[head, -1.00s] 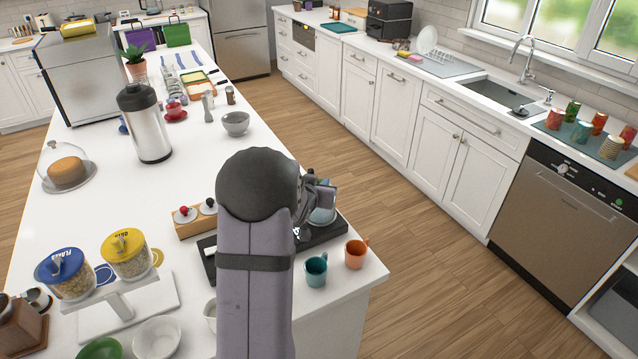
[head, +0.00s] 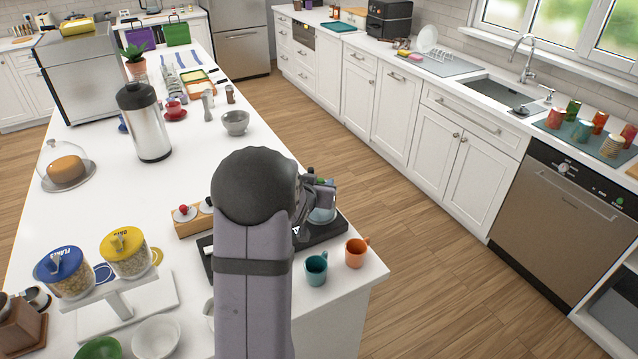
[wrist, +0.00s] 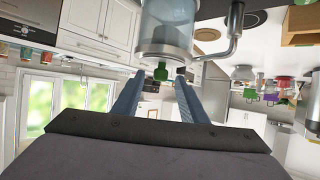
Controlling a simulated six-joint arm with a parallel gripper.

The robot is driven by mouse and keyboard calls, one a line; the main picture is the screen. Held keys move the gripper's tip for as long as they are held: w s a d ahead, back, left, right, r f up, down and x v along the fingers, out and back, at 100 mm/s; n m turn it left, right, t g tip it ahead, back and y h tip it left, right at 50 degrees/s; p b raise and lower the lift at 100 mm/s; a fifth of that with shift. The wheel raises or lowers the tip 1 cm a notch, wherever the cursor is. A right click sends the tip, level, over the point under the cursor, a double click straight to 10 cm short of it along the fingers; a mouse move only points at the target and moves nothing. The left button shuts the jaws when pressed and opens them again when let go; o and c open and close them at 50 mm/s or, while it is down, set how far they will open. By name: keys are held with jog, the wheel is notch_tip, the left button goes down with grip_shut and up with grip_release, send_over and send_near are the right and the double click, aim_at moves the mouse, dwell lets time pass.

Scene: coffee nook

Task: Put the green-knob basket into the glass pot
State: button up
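The glass pot (head: 322,216) stands on the black tray near the counter's front right corner. In the wrist view the pot (wrist: 166,22) shows upside down, with a metal rim and a side handle. The green knob of the basket (wrist: 160,72) sticks out at the pot's mouth; the basket's body is hard to make out through the glass. The knob is a small green spot in the head view. My gripper (wrist: 159,78) is open, its two fingers on either side of the knob with gaps showing. My arm hides part of the tray in the head view.
A wooden stand (head: 183,229) holds parts with a red and a black knob left of my arm. A teal mug (head: 316,270) and an orange mug (head: 356,253) stand right by the tray. A grey bowl (head: 236,123) and a steel flask (head: 146,125) stand farther back.

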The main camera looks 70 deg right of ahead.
jog(key=b+v, duration=0.1)
jog(key=v, duration=0.5)
jog(key=shift+a+b, duration=0.2)
jog(key=shift+b, duration=0.15)
jog(key=shift+r, duration=0.1)
